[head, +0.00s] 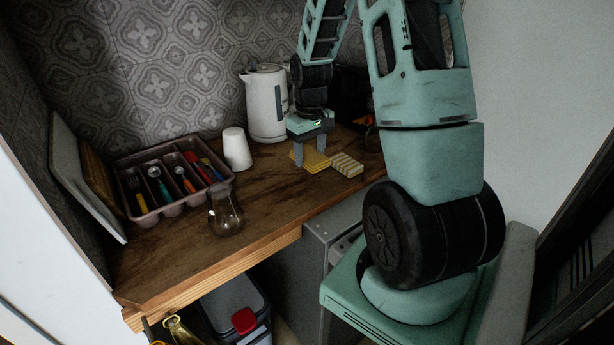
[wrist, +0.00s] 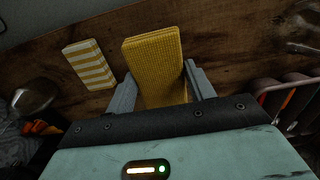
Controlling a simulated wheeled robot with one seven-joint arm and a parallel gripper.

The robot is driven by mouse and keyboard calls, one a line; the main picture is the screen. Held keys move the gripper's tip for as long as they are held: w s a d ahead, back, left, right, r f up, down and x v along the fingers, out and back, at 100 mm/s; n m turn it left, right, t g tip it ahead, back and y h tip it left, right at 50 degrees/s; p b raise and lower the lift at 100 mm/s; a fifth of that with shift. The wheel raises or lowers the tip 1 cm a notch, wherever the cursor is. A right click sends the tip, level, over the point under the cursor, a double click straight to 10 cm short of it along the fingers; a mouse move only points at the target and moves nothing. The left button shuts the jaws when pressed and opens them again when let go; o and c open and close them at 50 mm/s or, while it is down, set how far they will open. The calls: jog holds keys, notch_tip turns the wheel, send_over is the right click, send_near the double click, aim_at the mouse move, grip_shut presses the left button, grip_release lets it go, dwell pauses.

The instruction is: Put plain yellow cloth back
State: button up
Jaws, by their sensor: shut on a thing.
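The plain yellow cloth (wrist: 155,60) is a folded, textured pad between my gripper's fingers in the wrist view. In the head view the yellow cloth (head: 316,161) is at the wooden counter's surface, below my gripper (head: 312,154). My gripper, also in the wrist view (wrist: 160,85), is shut on the cloth. I cannot tell whether the cloth touches the counter. A yellow-and-white striped cloth (head: 346,165) lies just right of it in the head view; it shows at the left in the wrist view (wrist: 88,64).
A white kettle (head: 264,104) stands behind my gripper, with a white cup (head: 237,149) to its left. A cutlery tray (head: 150,207) and a glass vessel (head: 225,212) stand further left. The wooden counter (head: 190,248) has free room near its front edge.

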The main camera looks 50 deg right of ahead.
aim_at(310, 186)
notch_tip(310, 186, down, 8)
jog(key=shift+s+r+p, duration=0.1)
jog(key=shift+r+p, duration=0.05)
jog(key=shift+p, duration=0.15)
jog(key=o, duration=0.9)
jog(key=shift+o, duration=0.2)
